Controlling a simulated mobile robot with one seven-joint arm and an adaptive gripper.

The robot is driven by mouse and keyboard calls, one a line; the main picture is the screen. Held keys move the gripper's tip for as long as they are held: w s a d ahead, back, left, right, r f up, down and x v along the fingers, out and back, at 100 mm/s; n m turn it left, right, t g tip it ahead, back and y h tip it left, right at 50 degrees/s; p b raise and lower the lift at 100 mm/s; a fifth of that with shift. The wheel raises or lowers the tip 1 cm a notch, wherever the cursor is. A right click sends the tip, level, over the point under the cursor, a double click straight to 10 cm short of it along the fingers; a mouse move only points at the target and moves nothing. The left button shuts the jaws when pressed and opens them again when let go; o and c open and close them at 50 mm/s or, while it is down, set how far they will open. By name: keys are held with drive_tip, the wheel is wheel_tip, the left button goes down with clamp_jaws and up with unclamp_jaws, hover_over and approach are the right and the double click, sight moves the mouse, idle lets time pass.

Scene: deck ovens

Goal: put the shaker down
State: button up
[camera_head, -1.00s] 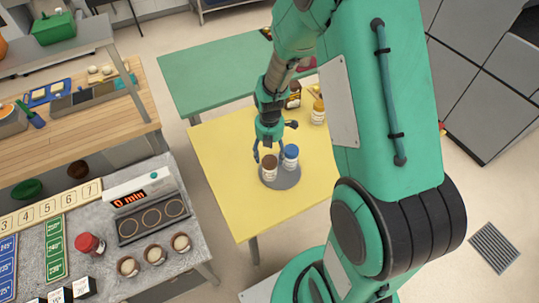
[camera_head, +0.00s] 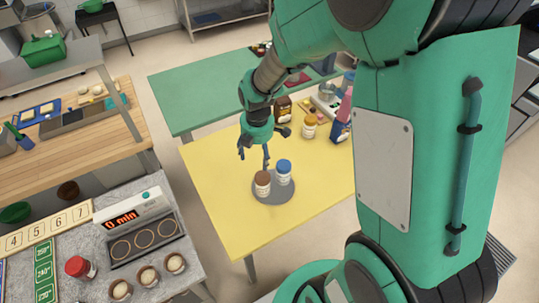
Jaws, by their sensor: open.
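Two shakers stand upright side by side on a round grey mat (camera_head: 274,200) on the yellow table (camera_head: 225,205). One is a shaker with a brown lid (camera_head: 262,184), on the left. The other is a shaker with a blue lid (camera_head: 283,173), on the right and slightly farther back. My gripper (camera_head: 254,160) is open and empty, above and behind the brown-lidded shaker, apart from it as far as I can tell. The labels are too small to read.
A green table (camera_head: 195,98) adjoins behind. A counter with a timer (camera_head: 125,217) is at left. The yellow table's left part is clear.

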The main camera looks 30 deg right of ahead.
drive_tip(key=s+a+r+m+t, duration=0.15)
drive_tip(key=s+r+m, duration=0.3)
drive_tip(key=r, duration=0.45)
drive_tip(key=s+a+r+m+t, duration=0.1)
drive_tip(key=s+a+r+m, duration=0.3)
drive_tip(key=r, duration=0.4)
drive_tip(key=s+a+r+m+t, duration=0.2)
drive_tip(key=s+r+m, duration=0.7)
drive_tip(key=s, duration=0.4)
drive_tip(key=shift+m, duration=0.45)
drive_tip(key=shift+w, duration=0.1)
wheel_tip(320, 180, down, 6)
drive_tip(key=b, duration=0.6)
drive_tip(key=shift+r, duration=0.15)
